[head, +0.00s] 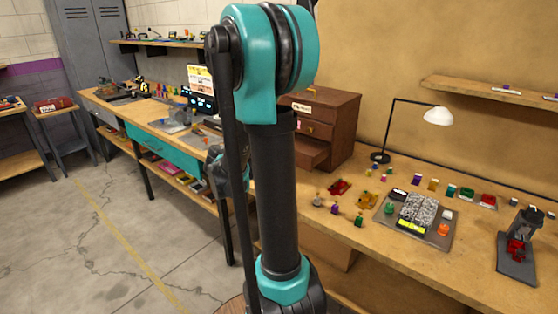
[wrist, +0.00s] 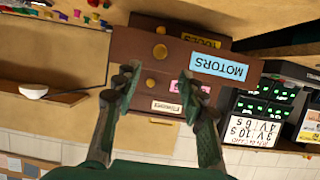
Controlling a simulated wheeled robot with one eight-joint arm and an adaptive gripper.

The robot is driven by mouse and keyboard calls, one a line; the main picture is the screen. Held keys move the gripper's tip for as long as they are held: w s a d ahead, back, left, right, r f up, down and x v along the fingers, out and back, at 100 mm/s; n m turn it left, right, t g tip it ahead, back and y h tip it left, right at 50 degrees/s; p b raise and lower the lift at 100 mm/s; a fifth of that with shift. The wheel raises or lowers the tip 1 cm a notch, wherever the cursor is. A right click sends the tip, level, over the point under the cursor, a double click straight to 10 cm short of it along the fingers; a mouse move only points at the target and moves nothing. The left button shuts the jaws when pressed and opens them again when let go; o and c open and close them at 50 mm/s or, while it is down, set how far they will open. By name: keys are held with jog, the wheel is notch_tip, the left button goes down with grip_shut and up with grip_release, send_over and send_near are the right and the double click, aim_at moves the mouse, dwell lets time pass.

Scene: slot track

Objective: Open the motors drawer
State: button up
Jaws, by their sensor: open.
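The motors drawer (wrist: 180,60) shows upside down in the wrist view, with a blue MOTORS label (wrist: 219,66) and a round brass knob (wrist: 160,52). Its front looks larger than the other fronts and stands out from the cabinet. In the head view a drawer (head: 309,151) low on the brown cabinet (head: 338,118) sticks out; its label cannot be read. My gripper (wrist: 162,77) is open, its fingers apart on either side of the view. The motors knob lies beyond the fingertips, with nothing seen between the fingers. The head view hides my gripper behind my arm.
A TOOLS drawer (wrist: 201,41) and drawers with pink and white labels are beside the motors drawer. A desk lamp (head: 438,116) stands right of the cabinet. Small coloured parts and a grey tray (head: 440,232) lie on the wooden bench. Dark electronic boxes (wrist: 262,105) stand beside the cabinet.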

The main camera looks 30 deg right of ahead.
jog(key=shift+v, duration=1.35)
jog(key=s+a+f+n+g+y, duration=0.1)
jog(key=s+a+f+n+y, duration=1.1)
jog(key=s+a, duration=0.6)
notch_tip(320, 180, down, 3)
jog(key=shift+a+r+n+y, duration=0.15)
jog(key=shift+a+n+y, duration=0.2)
jog(key=shift+n, duration=0.35)
jog(key=shift+c, duration=0.2)
